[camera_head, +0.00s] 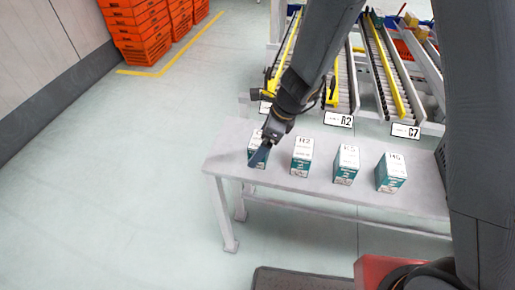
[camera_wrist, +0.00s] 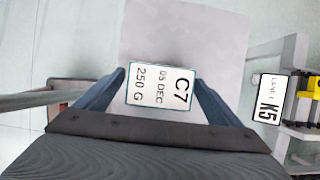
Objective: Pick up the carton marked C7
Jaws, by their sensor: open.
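The carton marked C7 (camera_wrist: 161,85) shows in the wrist view with its white top facing the camera, reading C7, 05 DEC, 250 G. In the head view the leftmost carton (camera_head: 257,160) stands on the grey bench, its top partly hidden by my gripper (camera_head: 262,153). In the wrist view my gripper (camera_wrist: 163,92) is open, with one blue finger on each side of the C7 carton. I cannot tell whether the fingers touch it.
More white and teal cartons, H2 (camera_head: 301,156) and two others (camera_head: 346,165) (camera_head: 390,173), stand to the right on the bench (camera_head: 225,160). Roller conveyors (camera_head: 385,65) with labels lie behind. Orange totes (camera_head: 140,35) are stacked at the back left. The left floor is clear.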

